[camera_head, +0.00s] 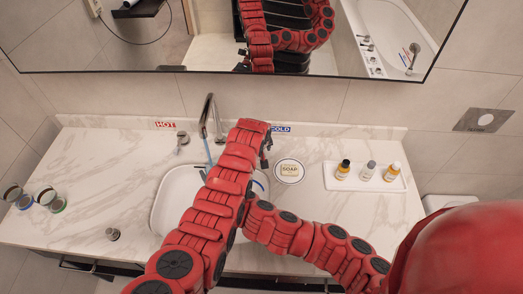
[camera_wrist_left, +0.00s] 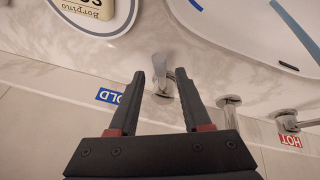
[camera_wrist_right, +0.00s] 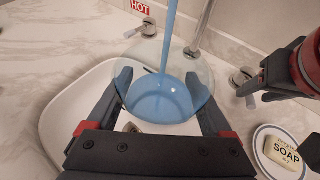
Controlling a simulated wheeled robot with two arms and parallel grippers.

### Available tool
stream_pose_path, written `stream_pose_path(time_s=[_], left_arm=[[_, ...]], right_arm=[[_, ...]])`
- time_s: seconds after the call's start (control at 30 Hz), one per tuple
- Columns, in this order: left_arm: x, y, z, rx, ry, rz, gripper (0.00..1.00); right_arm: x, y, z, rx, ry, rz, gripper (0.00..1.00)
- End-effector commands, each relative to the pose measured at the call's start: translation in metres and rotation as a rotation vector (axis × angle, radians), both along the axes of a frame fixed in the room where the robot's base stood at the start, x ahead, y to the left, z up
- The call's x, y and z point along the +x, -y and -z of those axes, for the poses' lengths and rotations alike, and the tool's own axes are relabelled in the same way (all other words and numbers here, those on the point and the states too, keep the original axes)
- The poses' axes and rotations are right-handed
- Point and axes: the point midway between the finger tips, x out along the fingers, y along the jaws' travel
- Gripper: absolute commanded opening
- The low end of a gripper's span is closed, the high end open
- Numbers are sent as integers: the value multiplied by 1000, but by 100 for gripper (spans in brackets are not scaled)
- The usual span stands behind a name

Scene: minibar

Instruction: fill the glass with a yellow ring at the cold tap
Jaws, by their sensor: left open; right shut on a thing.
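A clear glass (camera_wrist_right: 192,72) is held in my right gripper (camera_wrist_right: 158,78) over the basin (camera_wrist_right: 62,112). A blue water stream (camera_wrist_right: 169,42) falls into it, and blue water (camera_wrist_right: 162,104) stands inside. I cannot make out a ring on it. My left gripper (camera_wrist_left: 160,74) is open, its fingers on either side of the cold tap handle (camera_wrist_left: 162,62), by the COLD label (camera_wrist_left: 109,96). I cannot tell whether they touch it. In the head view the spout (camera_head: 209,112) pours into the basin; my left arm hides the glass and right gripper.
The hot tap (camera_head: 183,138) stands left of the spout under the HOT label (camera_head: 165,125). A soap dish (camera_head: 289,178) and a bottle tray (camera_head: 330,180) are on the right. Several glasses (camera_head: 47,196) stand far left. My arms cross over the basin.

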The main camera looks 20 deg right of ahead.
Motion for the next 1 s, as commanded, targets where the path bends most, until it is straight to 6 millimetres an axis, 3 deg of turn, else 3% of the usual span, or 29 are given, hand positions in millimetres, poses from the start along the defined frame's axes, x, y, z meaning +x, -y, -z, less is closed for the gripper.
stream_pose_path(time_s=[0.67, 0.93, 1.0], left_arm=[[4, 1, 12, -1, 0, -2, 48], [4, 1, 11, -2, 0, -1, 0], [4, 1, 11, -2, 1, -2, 0]], right_arm=[[0, 0, -1, 0, 1, 0, 15], [0, 0, -1, 0, 1, 0, 15], [0, 0, -1, 0, 1, 0, 15]])
